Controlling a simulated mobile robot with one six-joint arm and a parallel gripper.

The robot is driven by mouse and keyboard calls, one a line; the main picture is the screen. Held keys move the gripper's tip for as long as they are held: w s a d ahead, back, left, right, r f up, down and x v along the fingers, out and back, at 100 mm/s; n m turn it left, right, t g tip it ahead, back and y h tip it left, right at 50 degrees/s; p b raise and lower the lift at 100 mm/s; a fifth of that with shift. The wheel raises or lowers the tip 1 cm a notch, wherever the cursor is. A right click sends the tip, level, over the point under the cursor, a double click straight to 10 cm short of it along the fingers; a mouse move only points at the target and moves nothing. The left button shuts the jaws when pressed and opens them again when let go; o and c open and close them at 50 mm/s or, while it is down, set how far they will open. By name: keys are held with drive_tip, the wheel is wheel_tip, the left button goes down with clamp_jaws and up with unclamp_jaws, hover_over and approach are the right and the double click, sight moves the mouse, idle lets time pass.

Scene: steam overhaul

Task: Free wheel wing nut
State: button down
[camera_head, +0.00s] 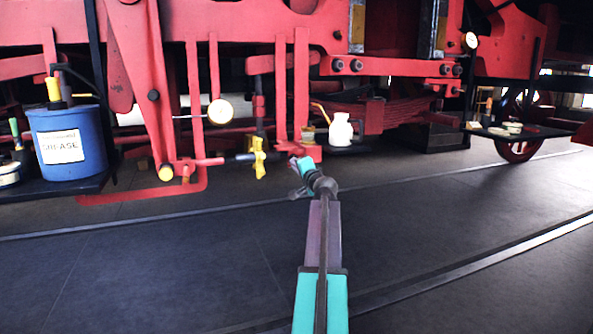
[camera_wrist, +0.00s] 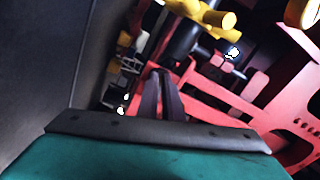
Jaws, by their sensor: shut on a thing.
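The yellow wing nut (camera_head: 259,158) sits on a black rod joined to a red bar, low under the red frame. In the wrist view the yellow wing nut (camera_wrist: 207,14) shows its several lobes at the top, around a black shaft (camera_wrist: 183,42). My gripper (camera_head: 291,160) reaches toward it from the right. In the wrist view the dark fingers of my gripper (camera_wrist: 161,75) are close together, with their tips just below the shaft and the nut.
A blue grease bucket (camera_head: 66,142) stands on a dark shelf at the left. A white bottle (camera_head: 340,129) stands behind and right of my gripper. Round gauges (camera_head: 220,112) and red rods hang nearby. The dark floor (camera_head: 150,270) in front is clear apart from rails.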

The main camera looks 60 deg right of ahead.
drive_tip(key=shift+s+d, duration=0.15)
drive_tip(key=c, duration=1.9)
unclamp_jaws()
drive_tip(key=shift+a, duration=0.2)
drive_tip(key=shift+p+v, duration=1.4)
drive_tip(key=shift+v, duration=5.4)
